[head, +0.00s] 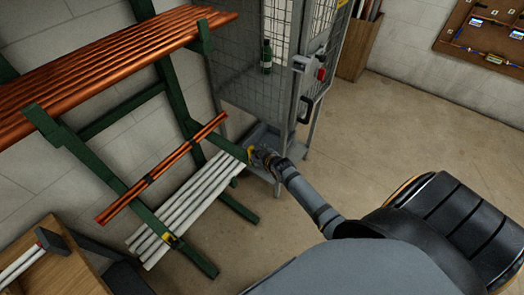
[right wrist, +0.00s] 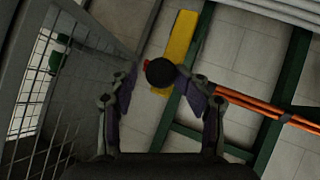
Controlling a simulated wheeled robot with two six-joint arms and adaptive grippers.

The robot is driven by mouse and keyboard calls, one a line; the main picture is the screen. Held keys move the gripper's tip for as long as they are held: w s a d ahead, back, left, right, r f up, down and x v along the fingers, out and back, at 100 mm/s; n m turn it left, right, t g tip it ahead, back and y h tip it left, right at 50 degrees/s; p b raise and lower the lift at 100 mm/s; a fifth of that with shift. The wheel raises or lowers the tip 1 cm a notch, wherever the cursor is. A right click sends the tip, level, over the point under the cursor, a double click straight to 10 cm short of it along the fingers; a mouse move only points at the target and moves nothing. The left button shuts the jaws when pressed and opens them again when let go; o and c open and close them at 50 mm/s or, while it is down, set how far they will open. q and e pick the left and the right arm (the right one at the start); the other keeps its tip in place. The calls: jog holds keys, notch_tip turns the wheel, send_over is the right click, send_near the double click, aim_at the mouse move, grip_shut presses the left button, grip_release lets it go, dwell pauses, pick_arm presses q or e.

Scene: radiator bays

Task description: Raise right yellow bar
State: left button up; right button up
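The right yellow bar (right wrist: 181,45) shows in the right wrist view as a flat yellow piece beside a dark green rack post. A round black knob (right wrist: 160,73) is at its lower part, between my right fingertips and closer to the right-hand one. My right gripper (right wrist: 158,82) is open, its fingers apart; I cannot tell whether one touches the knob. In the head view my right gripper (head: 259,156) is at the right end of the green rack's lower arm, covering most of the yellow there. Another yellow piece (head: 170,239) is at the left lower arm. My left gripper is not in view.
The green rack carries copper pipes (head: 100,70) on top, a few thinner ones (head: 160,168) in the middle and white tubes (head: 190,205) below. A wire-mesh cage (head: 240,75) stands close beside my right gripper. A wooden box (head: 50,275) is at lower left.

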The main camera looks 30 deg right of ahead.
jog(key=v, duration=1.1)
jog(key=shift+s+f, duration=0.1)
jog(key=shift+s, duration=0.05)
jog(key=s+d+f+m+g+b, duration=0.15)
jog(key=s+f, duration=0.25)
jog(key=f, duration=0.5)
jog(key=s+d+f+g, duration=0.1)
jog(key=s+f+g, duration=0.1)
jog(key=s+f, duration=0.5)
jog(key=s+d+f+m+g, duration=0.1)
jog(key=s+f+g, duration=0.1)
jog(key=f, duration=0.9)
jog(key=s+a+f+g, duration=0.1)
jog(key=s+f, duration=0.4)
jog(key=s, duration=0.3)
jog(key=s+a+f+m+g+b, duration=0.1)
jog(key=s+a+f+g, duration=0.1)
jog(key=s+f, duration=0.3)
jog(key=s+a+f+g, duration=0.1)
jog(key=s+f, duration=0.4)
jog(key=s, duration=0.5)
jog(key=shift+s+a+b, duration=0.3)
jog(key=shift+s+a, duration=0.1)
